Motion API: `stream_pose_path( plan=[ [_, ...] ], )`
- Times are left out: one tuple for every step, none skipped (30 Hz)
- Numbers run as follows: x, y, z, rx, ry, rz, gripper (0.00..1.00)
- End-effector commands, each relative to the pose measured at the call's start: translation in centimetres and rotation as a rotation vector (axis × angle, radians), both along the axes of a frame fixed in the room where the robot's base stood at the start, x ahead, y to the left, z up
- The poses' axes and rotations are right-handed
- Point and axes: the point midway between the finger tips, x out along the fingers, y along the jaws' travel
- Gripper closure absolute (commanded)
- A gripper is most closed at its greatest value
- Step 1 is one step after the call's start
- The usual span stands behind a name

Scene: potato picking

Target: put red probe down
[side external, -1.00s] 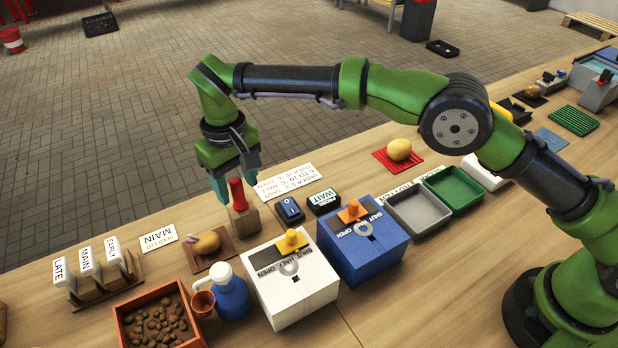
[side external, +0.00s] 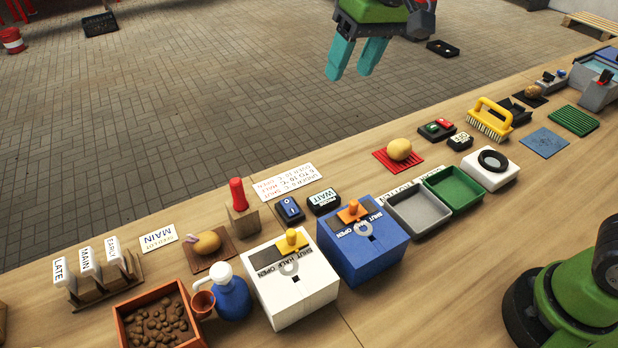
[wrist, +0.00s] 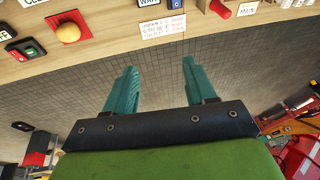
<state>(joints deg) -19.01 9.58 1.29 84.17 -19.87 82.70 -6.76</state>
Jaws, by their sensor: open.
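The red probe (side external: 237,194) stands upright in a wooden block (side external: 242,221) on the table, left of the blue switch. It also shows at the top of the wrist view as a red handle (wrist: 222,9). My gripper (side external: 356,72) is high at the top of the side view, well away from the probe. Its teal fingers are apart with nothing between them. In the wrist view my gripper (wrist: 158,80) is open and empty, with the paved floor behind it.
White box (side external: 290,290) and blue box (side external: 362,255) with sliders stand in front of the probe block. A printed card (side external: 284,182) and a blue rocker switch (side external: 290,209) lie beside it. A potato (side external: 399,149) sits on a red mat.

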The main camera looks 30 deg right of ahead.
Motion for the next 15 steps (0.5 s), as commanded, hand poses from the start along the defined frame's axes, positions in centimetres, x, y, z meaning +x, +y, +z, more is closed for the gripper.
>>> stream_pose_path(
  plan=[
    [-1.8,-2.2,0.7,0.020,-0.030,-0.035,0.45],
    [-2.8,-3.2,0.8,0.032,-0.047,-0.054,0.45],
    [-4.2,-4.6,0.9,0.048,-0.070,-0.082,0.45],
    [-5.3,-5.5,0.9,0.059,-0.086,-0.104,0.45],
    [-6.4,-6.4,0.7,0.071,-0.104,-0.125,0.45],
    [-7.9,-7.6,0.4,0.086,-0.127,-0.154,0.45],
    [-9.0,-8.4,0.1,0.097,-0.145,-0.178,0.45],
    [-10.0,-9.1,-0.2,0.109,-0.163,-0.200,0.45],
    [-11.4,-10.0,-0.9,0.122,-0.187,-0.228,0.45],
    [-12.4,-10.6,-1.4,0.130,-0.204,-0.249,0.45],
    [-13.3,-11.1,-1.9,0.139,-0.220,-0.269,0.45],
    [-14.3,-11.7,-2.6,0.149,-0.240,-0.294,0.45],
    [-15.0,-12.0,-3.1,0.157,-0.252,-0.311,0.45],
    [-15.6,-12.3,-3.6,0.162,-0.264,-0.326,0.45],
    [-16.3,-12.7,-4.2,0.169,-0.279,-0.343,0.45]
  ],
)
